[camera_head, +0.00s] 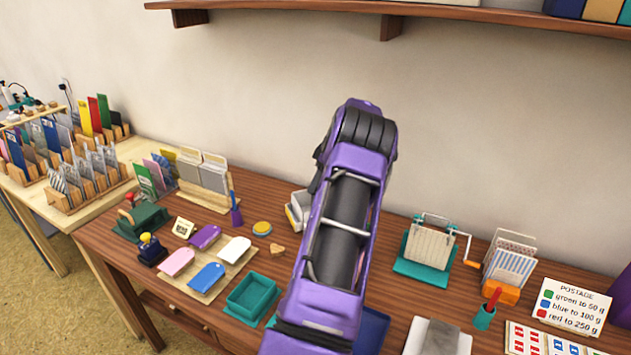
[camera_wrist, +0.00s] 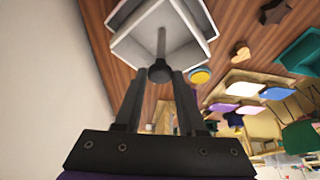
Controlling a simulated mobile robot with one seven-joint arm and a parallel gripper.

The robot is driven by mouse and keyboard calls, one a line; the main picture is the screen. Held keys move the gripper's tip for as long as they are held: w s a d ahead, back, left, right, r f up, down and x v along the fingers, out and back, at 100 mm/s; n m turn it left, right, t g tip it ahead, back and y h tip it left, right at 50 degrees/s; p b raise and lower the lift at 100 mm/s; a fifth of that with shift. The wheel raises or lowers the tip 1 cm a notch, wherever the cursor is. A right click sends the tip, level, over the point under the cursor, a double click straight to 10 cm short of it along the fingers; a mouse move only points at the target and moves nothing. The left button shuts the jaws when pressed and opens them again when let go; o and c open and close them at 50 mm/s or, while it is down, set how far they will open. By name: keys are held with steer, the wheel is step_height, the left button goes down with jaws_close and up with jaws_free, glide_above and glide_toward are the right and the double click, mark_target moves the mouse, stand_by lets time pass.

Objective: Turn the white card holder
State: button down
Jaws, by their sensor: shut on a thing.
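The white card holder (camera_head: 297,210) stands on the wooden table and is partly hidden behind my purple arm in the head view. In the wrist view the white card holder (camera_wrist: 130,46) shows square, stepped white walls and a thin central post topped by a dark knob (camera_wrist: 160,73). My gripper (camera_wrist: 158,78) has its two dark fingers on either side of this knob and is shut on it. The gripper itself is hidden in the head view.
A yellow round tin (camera_head: 262,228) and a wooden heart (camera_head: 277,249) lie just left of the holder. A teal-based crank device (camera_head: 430,247) stands to the right. The wall is close behind.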

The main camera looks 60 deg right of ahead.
steer(key=n+y+p, duration=0.1)
steer(key=n+p, duration=0.1)
steer(key=n, duration=0.1)
steer(key=shift+d+n, duration=0.15)
steer(key=shift+n, duration=0.15)
steer(key=shift+d+n+g+y+p, duration=0.1)
steer(key=shift+n+g+y+p, duration=0.5)
steer(key=shift+n, duration=1)
steer(key=c, duration=0.5)
jaws_free()
